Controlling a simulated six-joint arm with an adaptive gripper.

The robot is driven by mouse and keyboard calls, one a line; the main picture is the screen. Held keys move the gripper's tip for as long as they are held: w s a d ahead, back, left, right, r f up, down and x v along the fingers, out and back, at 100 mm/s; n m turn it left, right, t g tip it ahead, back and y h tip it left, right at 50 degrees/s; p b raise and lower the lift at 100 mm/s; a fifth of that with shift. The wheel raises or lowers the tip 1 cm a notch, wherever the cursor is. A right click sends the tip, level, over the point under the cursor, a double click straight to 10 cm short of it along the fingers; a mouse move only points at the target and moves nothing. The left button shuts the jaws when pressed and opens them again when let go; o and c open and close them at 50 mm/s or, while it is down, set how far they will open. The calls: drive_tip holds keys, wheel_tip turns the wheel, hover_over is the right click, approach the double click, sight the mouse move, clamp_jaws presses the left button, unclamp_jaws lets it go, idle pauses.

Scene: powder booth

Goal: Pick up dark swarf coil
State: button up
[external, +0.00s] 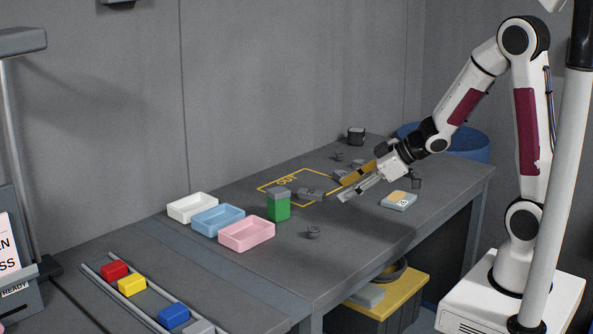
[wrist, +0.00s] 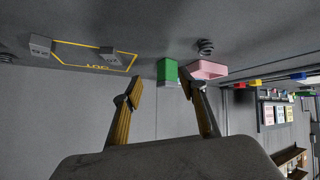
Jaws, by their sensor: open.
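A small dark swarf coil (external: 313,232) lies on the grey bench to the right of the pink tray. In the wrist view the coil (wrist: 205,47) shows beyond the fingers, up and to the right, near the pink tray. My gripper (external: 343,189) is open and empty above the bench, up and to the right of the coil and apart from it. In the wrist view my gripper's two yellow-padded fingers (wrist: 161,82) are spread with nothing between them.
White (external: 192,208), blue (external: 218,220) and pink (external: 246,233) trays stand beside a green box (external: 278,212). A grey block (external: 309,193) lies at the yellow outline. A grey-and-tan block (external: 398,200) lies right of my gripper. Bench around the coil is clear.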

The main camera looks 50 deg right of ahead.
sight(314, 227)
drive_tip(key=a+f+y, duration=0.1)
drive_tip(key=s+a+f+n+g+y, duration=0.1)
drive_tip(key=a, duration=0.1)
drive_tip(key=a+f+y, duration=0.1)
drive_tip(key=a, duration=0.1)
drive_tip(key=shift+s+a+f, duration=0.15)
drive_tip(key=shift+a+f, duration=0.05)
drive_tip(key=shift+f, duration=0.15)
drive_tip(key=shift+s+a+f+n+g+y, duration=0.3)
drive_tip(key=shift+a+y, duration=0.1)
drive_tip(key=shift+a, duration=0.15)
drive_tip(key=shift+w, duration=0.1)
drive_tip(key=shift+x, duration=1.2)
drive_tip(key=shift+a+f, duration=0.1)
drive_tip(key=shift+a, duration=0.1)
drive_tip(key=shift+a+x, duration=0.25)
drive_tip(key=shift+x, duration=1.55)
drive_tip(key=shift+w+a+f, duration=0.25)
drive_tip(key=shift+a, duration=0.15)
